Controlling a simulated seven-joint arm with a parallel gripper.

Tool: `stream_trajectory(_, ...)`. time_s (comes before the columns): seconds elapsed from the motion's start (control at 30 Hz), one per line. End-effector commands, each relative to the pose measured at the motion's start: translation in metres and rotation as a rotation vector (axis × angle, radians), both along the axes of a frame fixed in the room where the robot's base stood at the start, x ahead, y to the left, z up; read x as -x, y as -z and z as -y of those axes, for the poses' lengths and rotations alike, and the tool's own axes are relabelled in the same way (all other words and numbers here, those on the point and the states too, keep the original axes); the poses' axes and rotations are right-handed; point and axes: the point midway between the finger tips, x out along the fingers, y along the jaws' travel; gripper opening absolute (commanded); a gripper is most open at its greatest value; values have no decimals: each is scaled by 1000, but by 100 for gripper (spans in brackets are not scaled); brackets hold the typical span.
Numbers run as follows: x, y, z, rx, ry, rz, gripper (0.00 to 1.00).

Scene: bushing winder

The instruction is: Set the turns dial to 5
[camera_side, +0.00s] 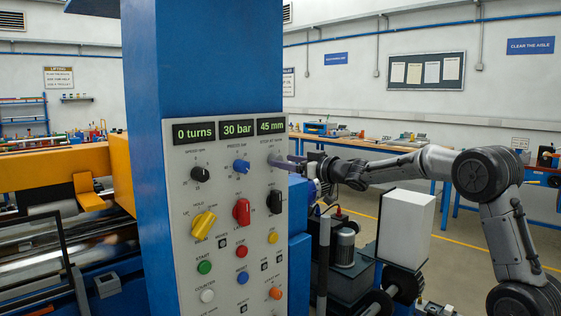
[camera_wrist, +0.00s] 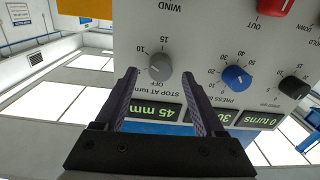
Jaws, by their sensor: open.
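The turns dial is a small grey knob (camera_wrist: 159,76) under the label "STOP AT turns". My gripper (camera_wrist: 158,73) is open, one finger on each side of the knob as seen from the wrist, with no clear contact.
The panel (camera_side: 228,155) has displays reading 0 turns, 30 bar and 45 mm. A blue knob (camera_side: 241,166) and a black knob (camera_side: 200,174) stand left of the dial. A black selector (camera_side: 274,201) and a red selector (camera_side: 241,211) sit below.

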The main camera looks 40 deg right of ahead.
Motion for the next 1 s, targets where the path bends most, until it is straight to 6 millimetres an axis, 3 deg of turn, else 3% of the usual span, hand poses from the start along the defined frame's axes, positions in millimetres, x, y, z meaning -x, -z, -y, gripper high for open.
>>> stream_trajectory(0.2, -22, 0, -1, -1, -1, 0, 71)
stream_trajectory(0.6, -26, 0, -1, -1, 0, 0, 70)
stream_trajectory(1.0, -26, 0, -1, -1, 0, 0, 0)
